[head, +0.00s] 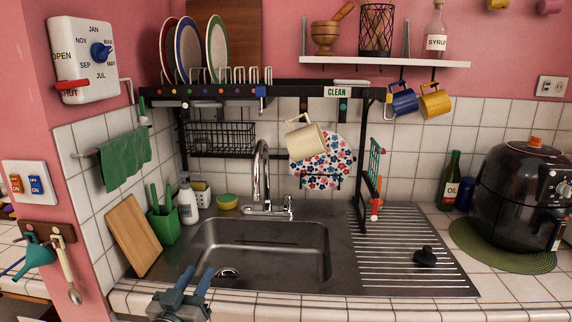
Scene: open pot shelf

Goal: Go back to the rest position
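My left gripper (199,273) shows at the bottom of the head view, left of the middle, in front of the sink's front edge. Its two blue-grey fingers point up and away, with a gap between them and nothing held. It is apart from the objects around it. My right gripper is not in view. The steel sink (262,278) lies beyond the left gripper, and its basin looks empty apart from the drain.
A black rack (300,90) with plates stands over the sink, with a cream mug (306,141) hanging from it. A cutting board (133,235) and green holder (163,226) stand at left. A black stopper (426,257) lies on the drainboard; an air fryer (515,200) stands right.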

